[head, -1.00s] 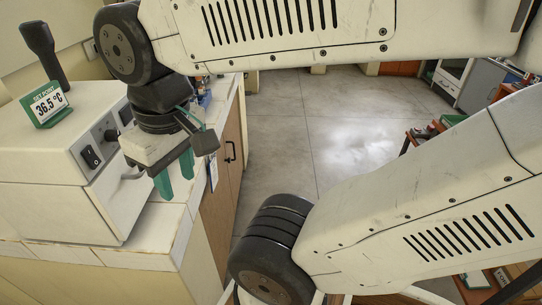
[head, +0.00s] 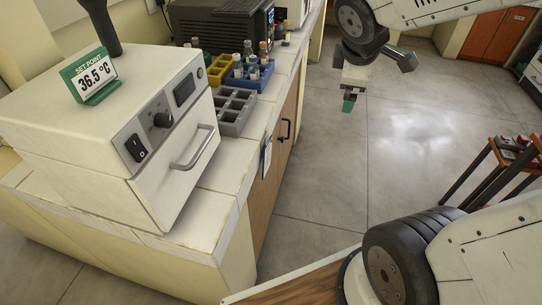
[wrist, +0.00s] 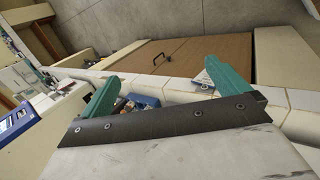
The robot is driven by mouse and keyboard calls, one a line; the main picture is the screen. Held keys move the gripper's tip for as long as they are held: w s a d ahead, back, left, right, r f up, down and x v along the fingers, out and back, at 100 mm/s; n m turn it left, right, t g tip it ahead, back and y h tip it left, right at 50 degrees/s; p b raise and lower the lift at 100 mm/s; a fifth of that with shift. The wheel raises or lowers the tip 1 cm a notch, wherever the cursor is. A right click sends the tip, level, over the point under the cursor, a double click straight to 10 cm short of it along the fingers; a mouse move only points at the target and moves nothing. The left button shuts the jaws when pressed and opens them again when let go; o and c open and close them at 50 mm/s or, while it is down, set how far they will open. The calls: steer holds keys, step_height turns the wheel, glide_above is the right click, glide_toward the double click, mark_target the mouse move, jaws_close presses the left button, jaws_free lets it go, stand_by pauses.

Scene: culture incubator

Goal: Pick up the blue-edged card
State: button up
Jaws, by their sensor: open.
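A small white card with a bluish edge (head: 266,158) hangs upright at the front edge of the counter, above the cabinet door. In the wrist view, a pale card with a blue edge (wrist: 203,79) shows beside the right finger, partly hidden by it. My gripper (head: 349,103) is out over the floor, to the right of the counter and apart from the card in the head view. Its teal fingers stand wide apart in the wrist view (wrist: 165,86), with nothing between them. A green-edged card (head: 89,76) reading 36.5 °C stands on the white incubator (head: 110,130).
A grey rack (head: 236,110), a blue rack with vials (head: 250,79) and a yellow rack (head: 220,69) stand on the counter behind the incubator. A dark door handle (head: 285,130) juts from the cabinet. The middle floor is clear.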

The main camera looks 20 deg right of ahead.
steer(key=w+d+f+n+t, duration=0.2)
steer(key=w+f+n, duration=0.2)
steer(key=w+n, duration=0.5)
steer(key=n+g+y, duration=0.3)
steer(key=n+y, duration=0.9)
steer(key=n, duration=1.4)
glide_above(268, 157)
steer(key=s+d, duration=0.3)
steer(key=d, duration=0.4)
step_height(268, 157, down, 22)
steer(key=f, duration=0.1)
steer(key=shift+y, duration=0.3)
steer(key=x, duration=0.7)
steer(key=shift+w+a, duration=0.2)
steer(key=shift+a, duration=0.2)
steer(key=shift+r, duration=0.1)
steer(key=c, duration=0.8)
